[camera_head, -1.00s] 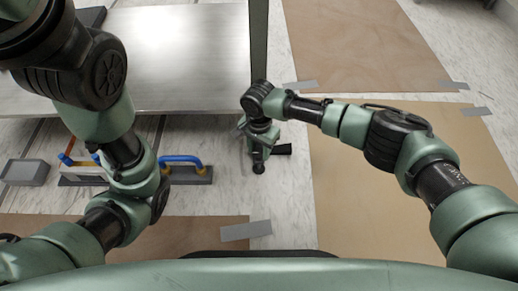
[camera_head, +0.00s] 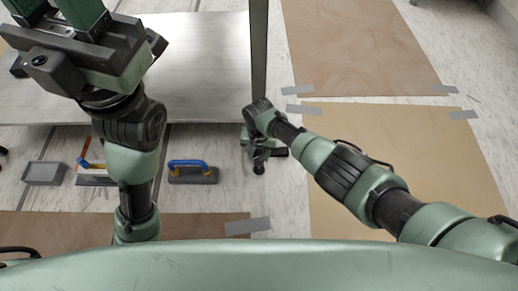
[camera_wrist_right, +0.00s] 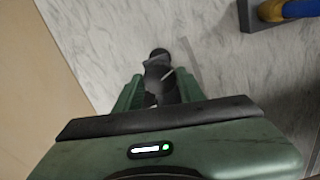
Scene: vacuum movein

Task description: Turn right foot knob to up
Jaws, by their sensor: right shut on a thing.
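The right foot knob (camera_head: 259,168) is a small dark part low at the foot of the grey upright, just right of the metal panel. It also shows as a dark shape between the fingers in the right wrist view (camera_wrist_right: 158,72). My right gripper (camera_head: 257,150) points down at it, and in the right wrist view (camera_wrist_right: 153,90) its green fingers are shut on it from both sides. The gripper hides part of the knob, so its up or down setting cannot be told. My left gripper (camera_head: 52,14) is raised at the top left, empty, its fingers apart.
A wide metal panel (camera_head: 200,65) lies behind, with the upright (camera_head: 259,50) at its right edge. A blue-handled float (camera_head: 192,173) and a grey tray (camera_head: 45,173) lie on the floor at left. Taped brown sheets (camera_head: 450,170) cover the floor at right.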

